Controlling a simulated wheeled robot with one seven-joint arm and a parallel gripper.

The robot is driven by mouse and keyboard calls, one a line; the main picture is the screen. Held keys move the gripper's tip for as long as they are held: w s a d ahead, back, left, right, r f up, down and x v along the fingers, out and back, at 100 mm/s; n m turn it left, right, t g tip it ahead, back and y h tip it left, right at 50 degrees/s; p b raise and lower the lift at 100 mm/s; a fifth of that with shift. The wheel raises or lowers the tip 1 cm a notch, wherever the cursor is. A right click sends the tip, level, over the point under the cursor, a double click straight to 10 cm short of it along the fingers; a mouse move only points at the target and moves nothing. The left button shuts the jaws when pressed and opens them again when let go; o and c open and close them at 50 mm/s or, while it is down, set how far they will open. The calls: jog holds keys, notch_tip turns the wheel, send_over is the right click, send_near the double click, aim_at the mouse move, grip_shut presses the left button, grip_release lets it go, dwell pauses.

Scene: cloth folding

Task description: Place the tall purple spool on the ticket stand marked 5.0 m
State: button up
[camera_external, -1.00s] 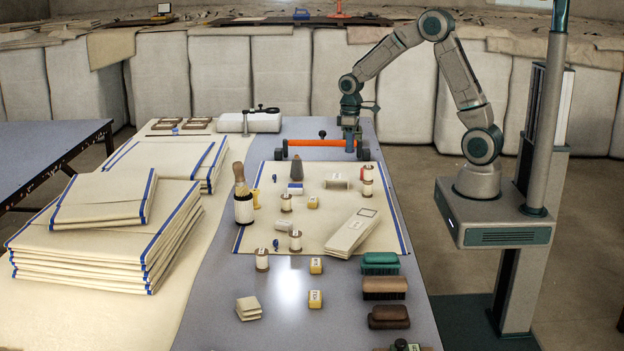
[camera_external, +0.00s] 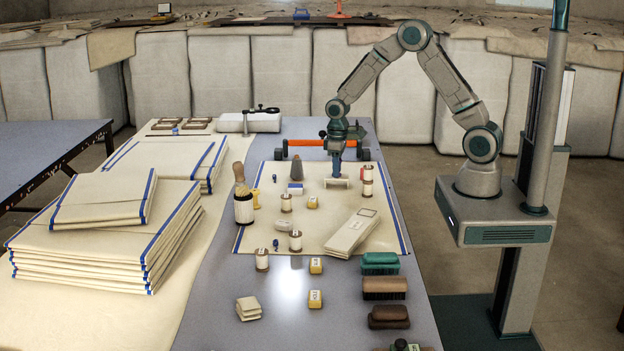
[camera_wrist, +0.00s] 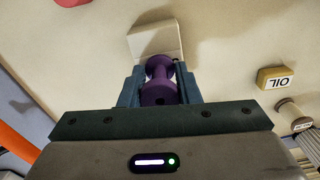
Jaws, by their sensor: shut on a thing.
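The purple spool (camera_wrist: 160,76) is between the two fingers of my gripper (camera_wrist: 160,88) in the wrist view, which is shut on it. A pale ticket stand (camera_wrist: 155,36) lies just beyond the spool in that view. In the external view my gripper (camera_external: 337,172) points down at the pale stand (camera_external: 336,184) on the cream mat. The spool cannot be made out there. No marking on this stand is readable, and I cannot tell whether the spool touches it.
Thread spools (camera_external: 367,173) stand right of the stand. A grey cone (camera_external: 296,172) stands to the left. An orange bar (camera_external: 308,143) lies behind.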

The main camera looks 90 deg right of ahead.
jog(key=shift+f, duration=0.2)
jog(key=o, duration=1)
jog(key=shift+c, duration=0.2)
jog(key=shift+r, duration=0.15)
